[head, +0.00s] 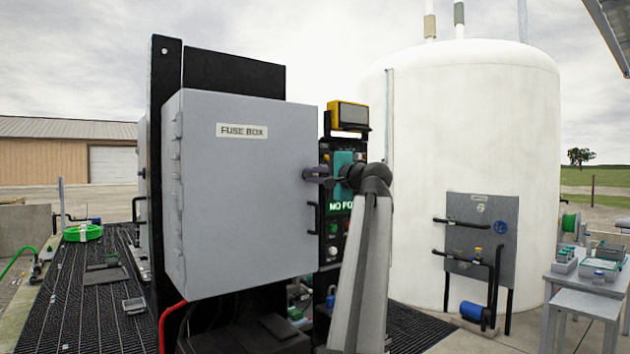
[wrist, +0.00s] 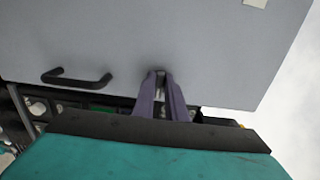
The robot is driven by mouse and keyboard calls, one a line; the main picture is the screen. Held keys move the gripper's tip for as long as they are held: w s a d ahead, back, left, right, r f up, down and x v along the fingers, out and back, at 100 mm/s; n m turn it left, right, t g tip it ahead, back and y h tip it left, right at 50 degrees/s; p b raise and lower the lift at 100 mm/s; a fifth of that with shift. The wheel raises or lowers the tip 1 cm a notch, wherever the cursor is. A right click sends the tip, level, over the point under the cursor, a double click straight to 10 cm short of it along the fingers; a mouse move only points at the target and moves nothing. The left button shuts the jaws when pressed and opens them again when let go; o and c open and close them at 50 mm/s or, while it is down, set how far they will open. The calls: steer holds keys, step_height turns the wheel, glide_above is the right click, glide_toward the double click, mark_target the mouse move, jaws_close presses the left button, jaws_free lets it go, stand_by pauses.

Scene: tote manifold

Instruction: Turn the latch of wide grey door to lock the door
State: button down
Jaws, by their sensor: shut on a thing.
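The wide grey door (head: 245,190) of the fuse box fills the left middle of the head view and looks closed. It also shows across the top of the wrist view (wrist: 110,40). My gripper (head: 312,173) is at the door's right edge, above the black door handle (head: 313,217). In the wrist view my gripper (wrist: 161,82) has its two purple fingers close together, shut on the small dark latch (wrist: 160,72) at the door edge. The fingers hide most of the latch, so its turn angle is hard to tell.
A control panel (head: 331,240) with a yellow-framed display (head: 348,115) stands just right of the door. A large white tank (head: 470,130) and a grey pipe panel (head: 482,222) are farther right. A grey table (head: 590,275) stands at the right edge.

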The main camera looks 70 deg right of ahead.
stand_by(0.4)
steer(key=c, duration=1.8)
jaws_free()
steer(key=shift+s, duration=0.1)
steer(key=b+v, duration=0.2)
steer(key=v, duration=1.1)
steer(key=shift+s+a+b, duration=0.2)
steer(key=shift+s+b, duration=0.1)
